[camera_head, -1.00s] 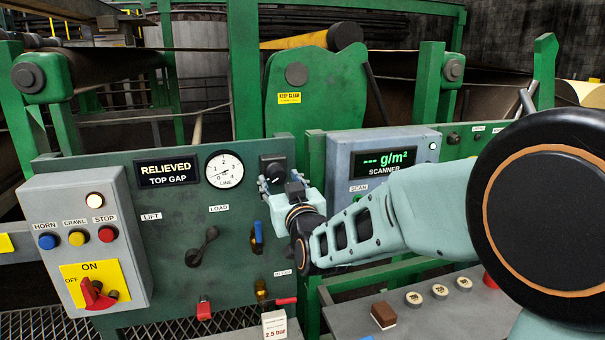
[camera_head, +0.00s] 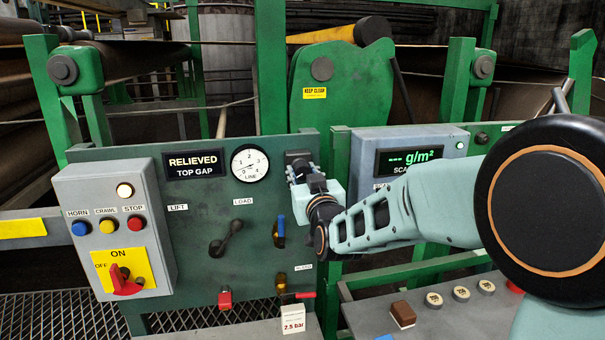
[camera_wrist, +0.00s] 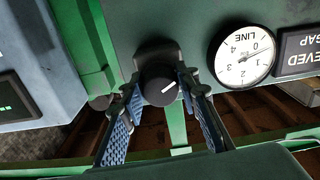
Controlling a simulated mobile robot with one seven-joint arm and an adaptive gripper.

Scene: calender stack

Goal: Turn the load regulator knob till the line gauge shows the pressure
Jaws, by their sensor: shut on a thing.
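The load regulator knob (camera_wrist: 160,84) is round and black with a white pointer line, which slants up-right in the wrist view. My gripper (camera_wrist: 158,92) is shut on it, one blue-padded finger on each side. In the head view my gripper (camera_head: 300,172) is at the panel's upper right and mostly hides the knob. The line gauge (camera_head: 249,163) is a round white dial just left of the knob. It also shows, turned over, in the wrist view (camera_wrist: 244,56); its needle seems near the low end. A card (camera_head: 293,322) below reads 2.5 bar.
The green panel (camera_head: 200,255) carries a black load lever (camera_head: 226,238), a blue-handled valve (camera_head: 280,232) and a red-handled valve (camera_head: 298,295). A grey switch box (camera_head: 115,225) is at left. The scanner box (camera_head: 375,148) stands close right of my gripper.

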